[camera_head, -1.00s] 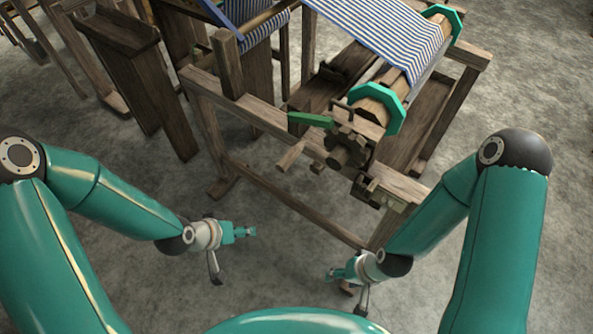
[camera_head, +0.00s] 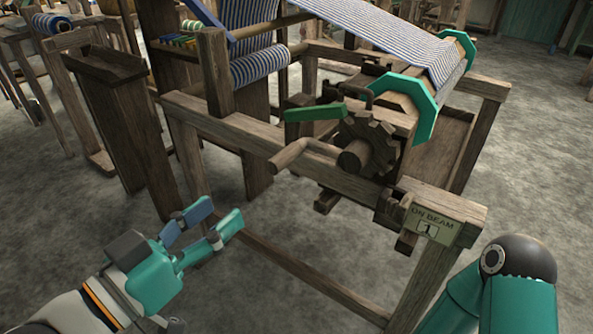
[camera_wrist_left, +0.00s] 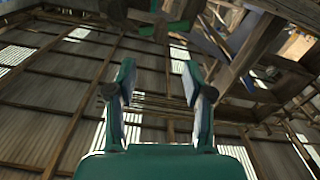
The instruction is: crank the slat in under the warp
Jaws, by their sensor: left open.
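The blue-and-white striped warp (camera_head: 400,38) slopes down onto a wooden beam (camera_head: 405,103) with teal octagonal end flanges (camera_head: 430,107). A wooden crank handle (camera_head: 290,153) sticks out leftward beside a toothed wooden wheel (camera_head: 380,140) at the beam's near end. A green lever (camera_head: 315,112) lies by the top of the wheel. I cannot make out a separate slat under the warp. My left gripper (camera_head: 216,216) is open and empty, below and left of the crank handle and apart from it. Its fingers (camera_wrist_left: 158,78) are spread in the left wrist view. My right gripper is out of view.
The loom's front rail (camera_head: 235,127) and low stretcher (camera_head: 300,275) lie beyond my left gripper. A sign reading "ON BEAM 1" (camera_head: 432,226) is on the corner post. A tall wooden box (camera_head: 115,125) stands at left. The floor (camera_head: 260,300) in front is clear.

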